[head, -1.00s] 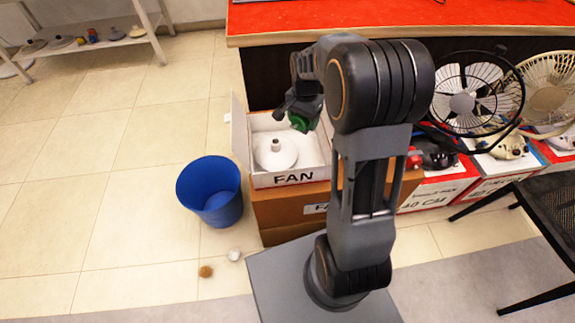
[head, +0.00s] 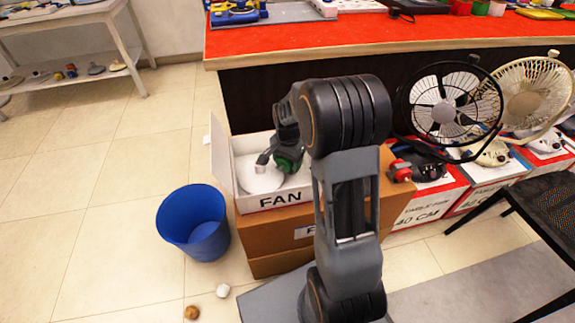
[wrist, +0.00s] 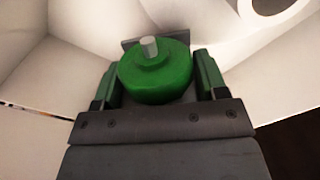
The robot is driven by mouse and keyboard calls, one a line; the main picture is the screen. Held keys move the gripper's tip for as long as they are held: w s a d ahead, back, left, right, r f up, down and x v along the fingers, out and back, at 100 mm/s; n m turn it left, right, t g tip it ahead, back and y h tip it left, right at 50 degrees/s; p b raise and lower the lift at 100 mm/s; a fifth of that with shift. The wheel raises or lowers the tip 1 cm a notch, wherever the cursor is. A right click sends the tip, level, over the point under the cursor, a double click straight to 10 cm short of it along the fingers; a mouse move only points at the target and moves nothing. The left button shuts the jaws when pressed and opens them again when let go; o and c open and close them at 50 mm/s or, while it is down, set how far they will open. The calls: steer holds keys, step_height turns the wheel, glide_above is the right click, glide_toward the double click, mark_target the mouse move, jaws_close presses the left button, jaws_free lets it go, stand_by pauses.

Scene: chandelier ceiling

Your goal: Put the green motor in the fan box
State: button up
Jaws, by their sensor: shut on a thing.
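The green motor (wrist: 155,75) is a round green body with a grey shaft. It sits between the two fingers of my gripper (wrist: 155,82), which is shut on it. In the head view the motor (head: 288,160) and my gripper (head: 286,158) are low over the open white fan box (head: 285,200), within its walls as seen from here. The box is labelled FAN and holds a white round base (head: 255,181) at its left. In the wrist view pale box walls surround the motor. I cannot tell whether the motor touches the box floor.
The fan box stands on brown cartons (head: 272,243). A blue bin (head: 196,228) stands on the floor at left. A red-topped counter (head: 330,38) is behind. Fans (head: 445,112) and a black chair (head: 545,212) are at right. The floor at left is open.

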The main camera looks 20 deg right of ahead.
steer(key=shift+f, duration=0.5)
steer(key=shift+f, duration=0.3)
steer(key=o, duration=1.3)
step_height(320, 180, up, 12)
steer(key=p, duration=0.4)
steer(key=s+a+r+n+t, duration=0.1)
steer(key=s+a+n, duration=0.1)
steer(key=s, duration=0.3)
steer(key=s+a+r+n+t, duration=0.1)
steer(key=s+a+n, duration=0.2)
steer(key=s+n, duration=0.2)
steer(key=s+a+r+n, duration=0.2)
steer(key=s+n, duration=0.2)
steer(key=s, duration=0.3)
steer(key=shift+a+r+t, duration=0.1)
steer(key=shift+a+t, duration=0.3)
